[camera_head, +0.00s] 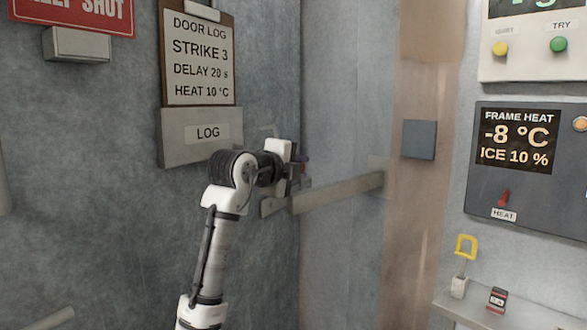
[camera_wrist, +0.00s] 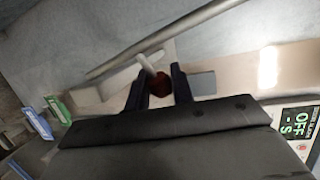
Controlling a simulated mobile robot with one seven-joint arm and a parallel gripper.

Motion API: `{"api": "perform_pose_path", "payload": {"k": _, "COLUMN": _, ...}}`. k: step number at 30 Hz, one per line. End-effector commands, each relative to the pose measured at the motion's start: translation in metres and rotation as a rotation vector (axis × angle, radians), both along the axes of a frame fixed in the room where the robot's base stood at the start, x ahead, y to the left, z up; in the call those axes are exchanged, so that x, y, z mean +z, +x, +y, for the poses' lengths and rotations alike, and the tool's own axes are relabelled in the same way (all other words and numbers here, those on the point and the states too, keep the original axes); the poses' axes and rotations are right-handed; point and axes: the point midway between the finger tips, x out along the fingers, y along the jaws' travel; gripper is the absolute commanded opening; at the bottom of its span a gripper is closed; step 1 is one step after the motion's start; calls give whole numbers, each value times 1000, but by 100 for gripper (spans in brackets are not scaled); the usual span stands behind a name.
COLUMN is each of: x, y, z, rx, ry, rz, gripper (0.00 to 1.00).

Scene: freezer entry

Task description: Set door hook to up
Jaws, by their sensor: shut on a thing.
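The door hook (camera_head: 340,191) is a flat grey bar in the head view. It lies nearly level, rising slightly to the right, from beside my gripper across the corner to a pale plate on the brown door frame. My gripper (camera_head: 298,173) is at the bar's left end. In the wrist view, the two dark fingers of my gripper (camera_wrist: 161,88) are on either side of a reddish-brown knob (camera_wrist: 159,84) on a pale stem, and are shut on it. The hook's pivot end is partly hidden by my gripper in the head view.
A grey LOG box (camera_head: 190,148) and a door log board (camera_head: 200,55) are just above my arm. A small blue-grey box (camera_head: 419,139) sits on the frame.

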Motion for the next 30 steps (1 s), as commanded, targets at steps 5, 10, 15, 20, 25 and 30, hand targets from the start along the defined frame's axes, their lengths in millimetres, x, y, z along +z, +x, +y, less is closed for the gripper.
{"api": "perform_pose_path", "payload": {"k": 5, "x": -1, "y": -2, "z": -3, "rx": -1, "ry": 32, "rz": -24, "gripper": 0}}
{"api": "perform_pose_path", "payload": {"k": 10, "x": -1, "y": -3, "z": -4, "rx": -1, "ry": 43, "rz": -32, "gripper": 0}}
{"api": "perform_pose_path", "payload": {"k": 15, "x": -2, "y": -3, "z": -4, "rx": -1, "ry": 45, "rz": -31, "gripper": 0}}
{"api": "perform_pose_path", "payload": {"k": 20, "x": -2, "y": -3, "z": -4, "rx": -2, "ry": 44, "rz": -30, "gripper": 26}}
{"api": "perform_pose_path", "payload": {"k": 25, "x": -2, "y": -3, "z": -4, "rx": -2, "ry": 44, "rz": -29, "gripper": 44}}
{"api": "perform_pose_path", "payload": {"k": 30, "x": -2, "y": -2, "z": -4, "rx": -1, "ry": 42, "rz": -30, "gripper": 44}}
